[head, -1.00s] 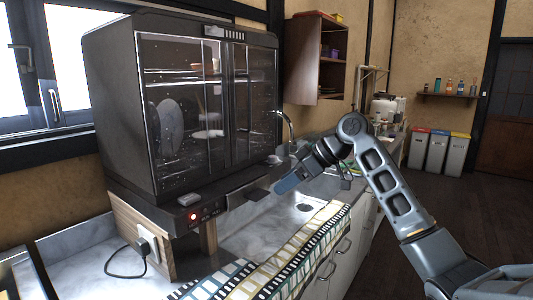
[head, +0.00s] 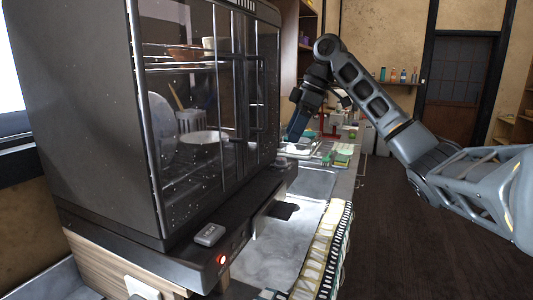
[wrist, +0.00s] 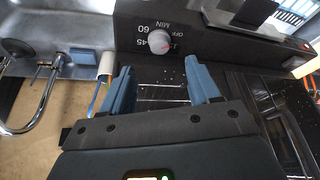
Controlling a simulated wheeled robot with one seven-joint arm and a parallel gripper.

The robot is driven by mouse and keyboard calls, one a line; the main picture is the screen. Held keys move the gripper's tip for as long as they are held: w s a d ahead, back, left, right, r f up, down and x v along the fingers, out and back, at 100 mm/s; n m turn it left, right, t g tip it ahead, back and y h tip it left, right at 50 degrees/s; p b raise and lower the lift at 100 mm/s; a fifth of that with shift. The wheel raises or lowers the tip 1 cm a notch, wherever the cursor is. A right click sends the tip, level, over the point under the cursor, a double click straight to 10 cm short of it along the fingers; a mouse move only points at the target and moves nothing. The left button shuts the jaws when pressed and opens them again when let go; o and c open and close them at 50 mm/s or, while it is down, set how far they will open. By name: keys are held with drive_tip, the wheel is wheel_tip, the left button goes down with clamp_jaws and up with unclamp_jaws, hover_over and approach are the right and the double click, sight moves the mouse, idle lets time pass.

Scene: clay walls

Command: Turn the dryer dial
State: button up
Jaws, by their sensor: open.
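The dryer is a large dark cabinet (head: 90,110) with glass doors and dishes inside, at the left of the head view. In the wrist view its dial (wrist: 159,41) is a round light-grey knob with a red mark, on a black panel (wrist: 205,22) printed with MIN, OFF, 45 and 60. I cannot make out the dial in the head view. My gripper (wrist: 159,74) is open and empty in the wrist view. Its two blue fingers point towards the panel, with the dial beyond the tips and between them, apart from both. In the head view my gripper (head: 296,132) is beside the dryer's far front corner.
A grey box (head: 209,234) and a red light (head: 222,259) are at the dryer base's near end. The counter (head: 275,252) runs along its front. A faucet (wrist: 45,110) and a blue block (wrist: 83,57) show in the wrist view. Open floor (head: 410,240) lies right.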

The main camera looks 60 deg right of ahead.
sight(281, 158)
drive_tip(key=shift+x, duration=3.85)
drive_tip(key=shift+c, duration=0.4)
drive_tip(key=c, duration=0.9)
